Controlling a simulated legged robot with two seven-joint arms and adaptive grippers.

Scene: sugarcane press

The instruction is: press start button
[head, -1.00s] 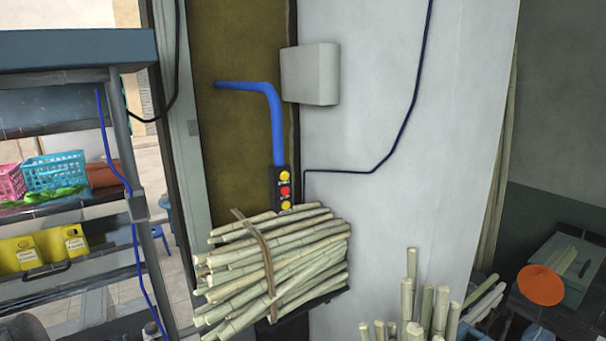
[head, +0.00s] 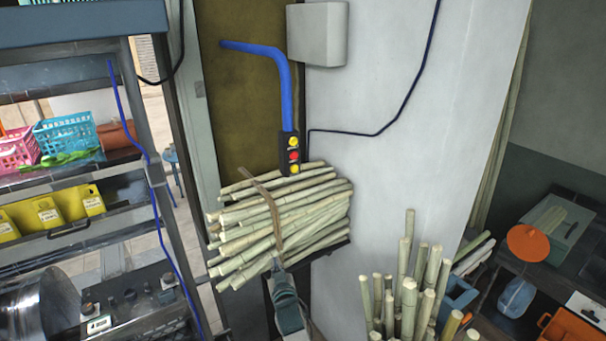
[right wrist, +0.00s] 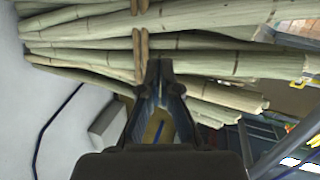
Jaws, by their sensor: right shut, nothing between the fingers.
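A black button box (head: 289,152) hangs on a blue pipe in the head view. It carries a yellow button (head: 293,142) at the top, a red button (head: 293,156) in the middle and another yellow button (head: 295,169) at the bottom. I cannot read which is start. My right gripper (head: 278,264) is shut and empty, below the box and in front of the lower part of the cane bundle. In the right wrist view its closed fingertips (right wrist: 158,65) point at the canes; I cannot tell whether they touch. My left gripper is out of view.
A tied sugarcane bundle (head: 295,215) sits just under the button box. Loose upright canes (head: 405,290) stand at the lower right. A metal shelf with crates and a control panel (head: 125,300) is at the left. A grey wall box (head: 318,33) is above.

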